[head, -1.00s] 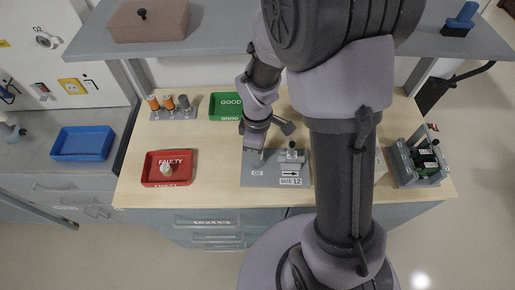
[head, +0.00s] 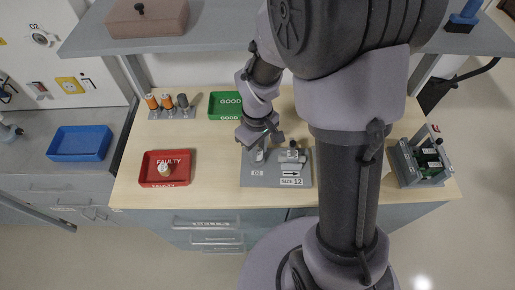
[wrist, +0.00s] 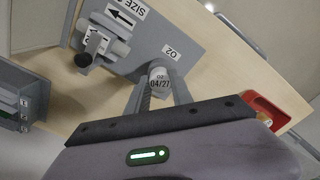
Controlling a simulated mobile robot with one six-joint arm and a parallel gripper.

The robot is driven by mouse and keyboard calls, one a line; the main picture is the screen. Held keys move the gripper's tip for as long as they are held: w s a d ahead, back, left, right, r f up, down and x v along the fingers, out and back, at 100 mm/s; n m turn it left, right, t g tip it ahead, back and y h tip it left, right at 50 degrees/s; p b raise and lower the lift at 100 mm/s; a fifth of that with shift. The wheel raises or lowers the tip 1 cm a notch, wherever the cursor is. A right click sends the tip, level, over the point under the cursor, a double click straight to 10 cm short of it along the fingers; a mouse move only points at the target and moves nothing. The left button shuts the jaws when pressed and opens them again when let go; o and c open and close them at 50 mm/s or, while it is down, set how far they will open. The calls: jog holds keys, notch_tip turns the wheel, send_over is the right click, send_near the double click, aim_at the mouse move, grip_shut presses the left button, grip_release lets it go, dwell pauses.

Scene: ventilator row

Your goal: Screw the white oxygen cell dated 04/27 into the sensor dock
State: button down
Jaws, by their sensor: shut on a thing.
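In the head view the cell (head: 259,156) shows small and pale below my gripper (head: 258,148). It stands over the left part of the grey dock plate (head: 253,173), beside the O2 label. The wrist view also shows the plate (wrist: 184,32) just beyond the cell. The cell's lower end is hidden, so I cannot tell how deep it is seated.
A clamp-like fixture (head: 291,157) stands on the plate's right part, by the SIZE 12 label. A red FAULTY tray (head: 150,174) holds a small pale piece. A green GOOD tray (head: 224,113) and a rack (head: 171,114) of several cylinders stand behind. A board holder (head: 420,160) is at right.

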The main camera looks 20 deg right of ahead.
jog(key=m+b, duration=0.1)
jog(key=m, duration=0.3)
jog(key=shift+f+b, duration=0.1)
jog(key=shift+b, duration=0.25)
jog(key=shift+m, duration=1)
jog(key=shift+m+b, duration=0.5)
jog(key=m+b, duration=0.1)
jog(key=m, duration=0.4)
jog(key=shift+b, duration=0.35)
jog(key=c, duration=1.2)
grip_release()
jog(key=shift+c, duration=0.2)
